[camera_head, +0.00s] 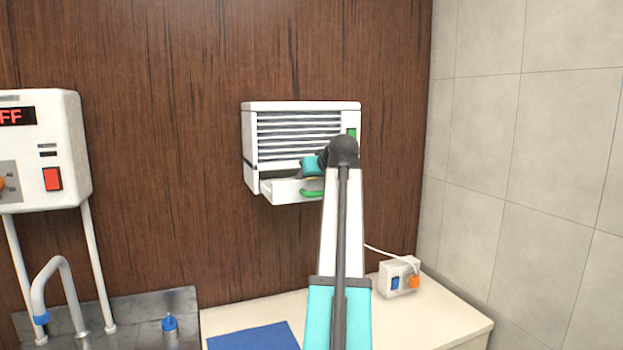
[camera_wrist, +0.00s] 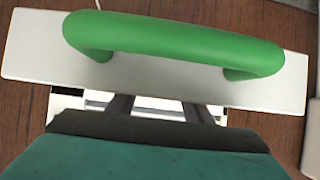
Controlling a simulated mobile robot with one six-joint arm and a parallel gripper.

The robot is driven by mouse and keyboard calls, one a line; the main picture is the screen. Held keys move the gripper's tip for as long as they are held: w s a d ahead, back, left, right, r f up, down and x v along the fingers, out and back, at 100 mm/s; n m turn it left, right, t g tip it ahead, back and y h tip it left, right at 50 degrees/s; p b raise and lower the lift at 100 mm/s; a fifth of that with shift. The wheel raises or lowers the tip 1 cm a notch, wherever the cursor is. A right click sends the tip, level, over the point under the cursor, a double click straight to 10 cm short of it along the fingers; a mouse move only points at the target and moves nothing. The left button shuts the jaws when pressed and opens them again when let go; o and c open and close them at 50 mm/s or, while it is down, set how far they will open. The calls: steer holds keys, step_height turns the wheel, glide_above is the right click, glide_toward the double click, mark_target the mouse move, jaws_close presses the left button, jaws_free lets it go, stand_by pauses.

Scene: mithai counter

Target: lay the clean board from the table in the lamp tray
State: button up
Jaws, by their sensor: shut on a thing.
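The white lamp (camera_head: 300,108) with dark slats hangs on the wood wall. Its tray (camera_head: 280,192) is pulled out below the slats, with a green handle (camera_head: 311,193) on its front. In the wrist view the tray's pale front (camera_wrist: 35,50) and its green handle (camera_wrist: 175,38) fill the top. My gripper (camera_head: 300,174) is at the tray opening. Its dark fingers (camera_wrist: 158,108) reach behind the tray front, with a pale strip between them. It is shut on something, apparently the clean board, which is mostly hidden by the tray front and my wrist.
A blue mat (camera_head: 255,337) lies bare on the cream counter (camera_head: 440,318). A socket box (camera_head: 399,277) with an orange plug stands at the counter's back. A white unit (camera_head: 45,150) with a red switch hangs at left above a metal sink. Tiled wall (camera_head: 520,150) bounds the right.

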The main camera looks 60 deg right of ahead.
steer(key=shift+f, duration=0.15)
steer(key=o, duration=1)
steer(key=shift+o, duration=0.2)
steer(key=shift+r, duration=0.2)
steer(key=b+v, duration=0.3)
steer(key=v, duration=0.9)
steer(key=shift+b, duration=0.3)
steer(key=shift+f, duration=0.1)
